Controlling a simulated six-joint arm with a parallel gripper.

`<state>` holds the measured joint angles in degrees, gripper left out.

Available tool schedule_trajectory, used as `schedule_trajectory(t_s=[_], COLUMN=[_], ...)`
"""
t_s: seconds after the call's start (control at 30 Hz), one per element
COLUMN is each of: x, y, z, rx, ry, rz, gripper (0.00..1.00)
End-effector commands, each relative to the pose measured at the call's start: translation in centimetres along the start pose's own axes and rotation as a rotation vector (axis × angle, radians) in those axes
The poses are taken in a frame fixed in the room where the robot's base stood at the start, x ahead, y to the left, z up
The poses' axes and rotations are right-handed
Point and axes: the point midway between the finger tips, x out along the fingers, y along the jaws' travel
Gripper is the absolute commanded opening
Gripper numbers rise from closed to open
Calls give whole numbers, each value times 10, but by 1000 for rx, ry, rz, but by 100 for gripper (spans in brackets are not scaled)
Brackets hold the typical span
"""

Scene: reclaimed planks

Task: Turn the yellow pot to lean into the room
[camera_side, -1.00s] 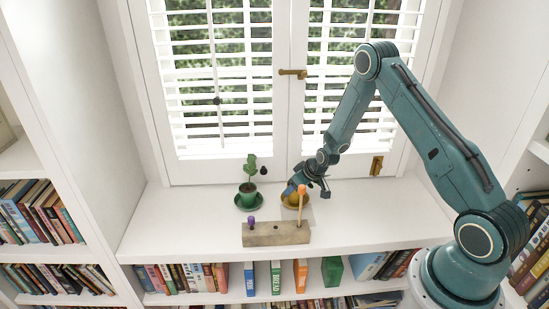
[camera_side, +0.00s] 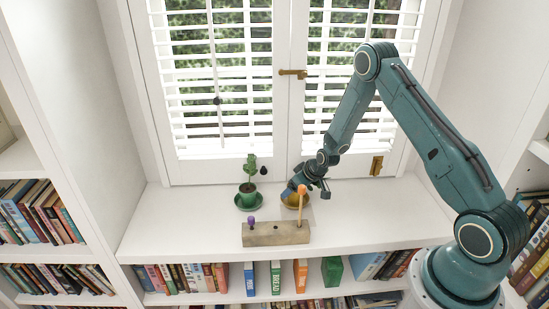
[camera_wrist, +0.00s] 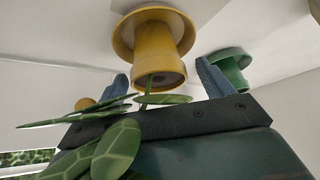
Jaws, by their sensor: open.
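The yellow pot (camera_wrist: 158,55) stands on a yellow saucer (camera_wrist: 125,38), seen from close by in the wrist view. In the side view the saucer (camera_side: 304,204) shows on the white sill, and the pot is mostly hidden behind my gripper. My gripper (camera_wrist: 162,82) is open, with one blue finger to each side of the pot's rim. I cannot tell if either finger touches it. Green patterned leaves (camera_wrist: 118,145) reach over the gripper's palm. In the side view my gripper (camera_side: 298,189) is low over the saucer.
A green pot (camera_side: 248,192) with a plant stands on a green saucer left of the yellow one. A wooden block (camera_side: 276,235) with a purple-topped peg (camera_side: 251,221) and an orange-topped peg (camera_side: 301,200) lies in front. The sill's left part is clear.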

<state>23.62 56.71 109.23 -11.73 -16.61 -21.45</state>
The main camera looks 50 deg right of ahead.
Motion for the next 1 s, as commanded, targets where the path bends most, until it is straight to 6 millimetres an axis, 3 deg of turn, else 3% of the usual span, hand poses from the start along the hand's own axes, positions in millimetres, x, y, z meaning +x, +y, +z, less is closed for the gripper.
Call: schedule_trajectory(t_s=[0.27, 1.0], x=[-18, -108], y=[0, 1], z=[-1, -1], rx=[0, 0], ry=[2, 3], rz=[1, 2], gripper=[80, 80])
